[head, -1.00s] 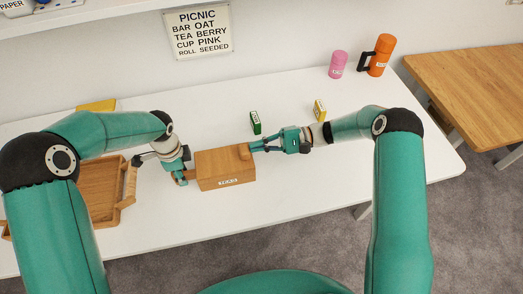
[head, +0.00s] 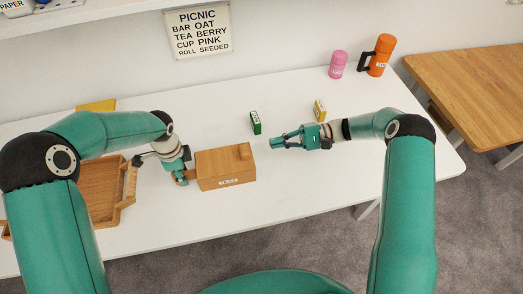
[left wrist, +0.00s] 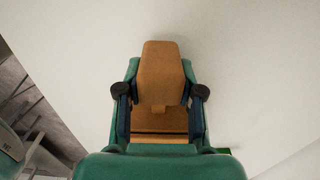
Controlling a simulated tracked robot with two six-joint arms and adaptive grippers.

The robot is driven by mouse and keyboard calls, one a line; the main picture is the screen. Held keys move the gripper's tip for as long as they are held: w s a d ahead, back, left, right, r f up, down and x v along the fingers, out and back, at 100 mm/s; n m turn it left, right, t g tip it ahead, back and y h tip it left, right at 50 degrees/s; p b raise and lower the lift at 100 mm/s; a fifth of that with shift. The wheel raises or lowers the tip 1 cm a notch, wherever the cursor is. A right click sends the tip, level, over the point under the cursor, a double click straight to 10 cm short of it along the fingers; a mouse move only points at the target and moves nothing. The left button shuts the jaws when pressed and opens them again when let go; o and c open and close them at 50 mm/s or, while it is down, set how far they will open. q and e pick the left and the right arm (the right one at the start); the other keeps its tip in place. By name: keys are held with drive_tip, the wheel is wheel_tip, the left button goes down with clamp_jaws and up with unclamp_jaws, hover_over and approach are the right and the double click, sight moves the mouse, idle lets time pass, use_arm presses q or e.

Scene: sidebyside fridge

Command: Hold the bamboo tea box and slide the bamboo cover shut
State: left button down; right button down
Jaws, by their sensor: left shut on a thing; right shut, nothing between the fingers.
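The bamboo tea box (head: 227,183) stands on the white table in the head view, with a "TEAS" label on its front. Its bamboo cover (head: 220,160) lies over the top, with a raised block (head: 245,151) at the right end; no opening shows from here. My left gripper (head: 184,179) is shut on the box at its left end. In the left wrist view the fingers (left wrist: 160,118) sit on either side of the wooden box (left wrist: 160,75). My right gripper (head: 274,143) is shut and empty, a little to the right of the box and apart from it.
A wooden tray (head: 128,193) stands left of the box, partly behind my left arm. A green box (head: 255,123) and a yellow box (head: 320,110) stand behind. A pink canister (head: 338,64) and an orange flask (head: 380,56) stand at the back right. The table's right part is clear.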

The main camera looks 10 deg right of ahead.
use_arm(q)
drive_tip(key=c, duration=0.7)
unclamp_jaws()
drive_tip(key=shift+o, duration=0.2)
drive_tip(key=shift+r, duration=0.1)
wheel_tip(320, 180, up, 12)
drive_tip(key=shift+f, duration=0.1)
drive_tip(key=shift+f, duration=0.1)
